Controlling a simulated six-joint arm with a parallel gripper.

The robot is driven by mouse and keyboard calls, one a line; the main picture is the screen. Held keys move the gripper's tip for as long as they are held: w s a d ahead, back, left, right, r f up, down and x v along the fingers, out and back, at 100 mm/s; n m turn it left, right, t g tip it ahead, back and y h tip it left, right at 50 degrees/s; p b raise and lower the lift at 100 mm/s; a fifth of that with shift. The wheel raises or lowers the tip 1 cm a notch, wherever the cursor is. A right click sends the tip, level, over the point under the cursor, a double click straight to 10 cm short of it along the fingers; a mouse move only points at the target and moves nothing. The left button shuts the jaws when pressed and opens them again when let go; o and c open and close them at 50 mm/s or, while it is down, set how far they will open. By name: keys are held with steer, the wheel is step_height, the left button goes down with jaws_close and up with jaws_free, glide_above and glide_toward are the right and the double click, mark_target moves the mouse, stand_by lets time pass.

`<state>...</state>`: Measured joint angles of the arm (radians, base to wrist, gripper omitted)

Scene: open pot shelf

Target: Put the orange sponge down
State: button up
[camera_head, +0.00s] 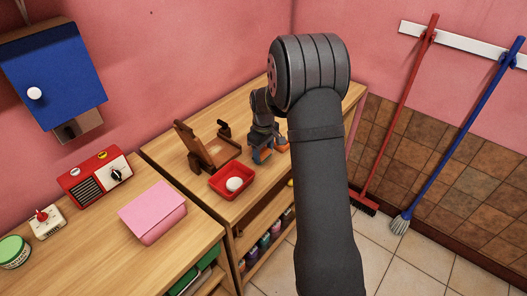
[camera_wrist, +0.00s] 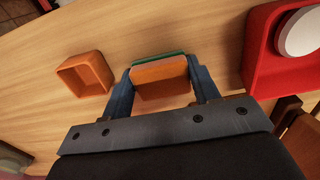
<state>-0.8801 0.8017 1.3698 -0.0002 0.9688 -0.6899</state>
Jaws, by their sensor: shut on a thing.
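The orange sponge (camera_wrist: 160,78) has a green layer along one edge. My gripper (camera_wrist: 162,84) is shut on it, with one blue finger at each side. In the head view my gripper (camera_head: 262,152) is over the wooden counter, right of the red tray, and partly hidden by my own arm. I cannot tell whether the sponge touches the counter.
A small open orange box (camera_wrist: 84,74) stands left of the sponge in the wrist view. A red tray (camera_wrist: 258,62) holding a round white thing (camera_wrist: 301,32) is on the right. A brown wooden stand (camera_head: 207,150) is behind the tray. Bare counter surrounds the sponge.

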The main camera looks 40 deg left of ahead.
mark_target(264, 152)
steer(key=shift+f, duration=0.15)
steer(key=o, duration=0.9)
step_height(264, 152, up, 12)
steer(key=shift+r, duration=0.15)
